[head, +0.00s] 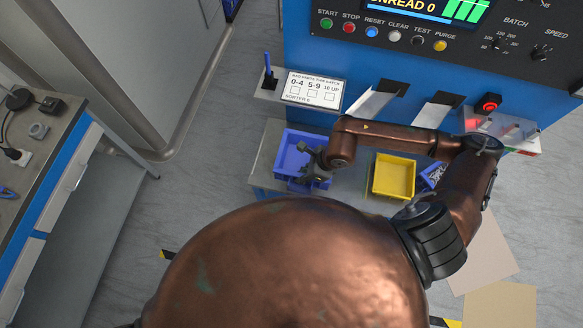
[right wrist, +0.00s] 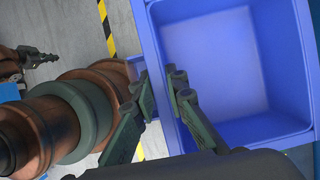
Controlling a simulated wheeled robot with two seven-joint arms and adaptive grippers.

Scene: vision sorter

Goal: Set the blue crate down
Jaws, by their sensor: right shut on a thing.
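The blue crate (head: 290,151) is at the left end of the grey shelf on the blue machine's front. It is upright and empty inside, as the right wrist view (right wrist: 226,62) also shows. My right gripper (head: 312,172) is shut on the crate's near wall, its fingers (right wrist: 160,84) on either side of the rim. I cannot tell whether the crate's bottom touches the shelf. My left gripper (right wrist: 36,57) shows small at the left edge of the right wrist view, apart from the crate; whether it is open is unclear.
A yellow crate (head: 394,177) stands right of the blue one, with a gap between. Another blue container (head: 432,175) with small parts is beyond it, partly hidden by my arm. A white card (head: 312,90) and pen holder (head: 268,79) are above. A workbench (head: 40,155) is at the left.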

